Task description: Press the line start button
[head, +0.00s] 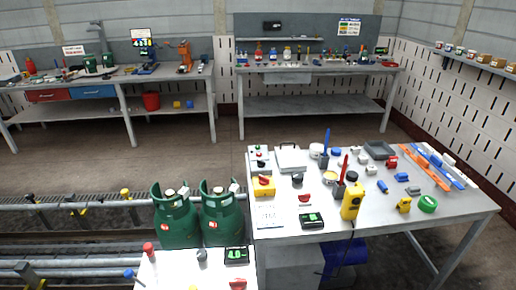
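A small grey control box (258,153) with red and green buttons sits at the back left corner of the right-hand worktable (275,234). A second grey box (260,165) with a dark top part stands just in front of it. A yellow box (263,186) with a dark and red control on top is nearer the front. Which of these carries the line start button I cannot tell, as the labels are too small to read. Neither of my grippers is in the head view.
Two green gas cylinders (175,222) (221,217) stand beside the table's left edge, by a roller conveyor (85,215). A white near table (180,270) holds a display (237,256). A yellow meter (352,201) and tools crowd the right-hand worktable. Open floor lies behind.

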